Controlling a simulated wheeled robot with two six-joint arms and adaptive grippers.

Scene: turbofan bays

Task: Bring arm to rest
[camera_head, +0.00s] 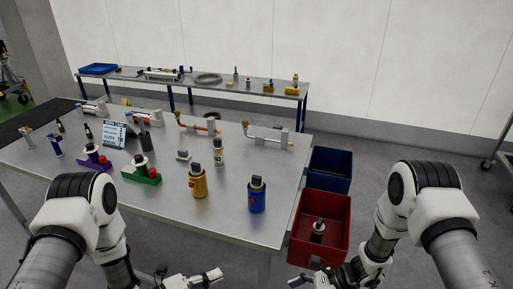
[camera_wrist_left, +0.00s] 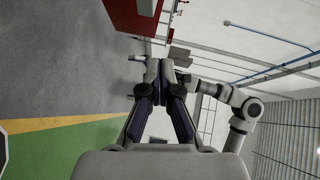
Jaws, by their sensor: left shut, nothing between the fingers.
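My left arm (camera_head: 85,215) comes in from the left, bent low in front of the table. My left gripper (camera_head: 208,278) is at the bottom edge of the head view, clear of the tabletop. In the left wrist view its fingers (camera_wrist_left: 167,64) meet at the tips, shut with nothing between them. My right arm (camera_head: 415,215) is bent at the right. My right gripper (camera_head: 325,277) is low at the bottom edge, below the red bin in the picture; its fingers are too small and cut off to judge.
The metal table (camera_head: 240,160) holds an orange bottle (camera_head: 198,182), a blue bottle (camera_head: 257,196), a green holder (camera_head: 140,172) and a sign (camera_head: 113,134). A red bin (camera_head: 336,212) with a dark-topped item and a blue bin (camera_head: 331,155) stand at its right. A second bench (camera_head: 220,90) is behind.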

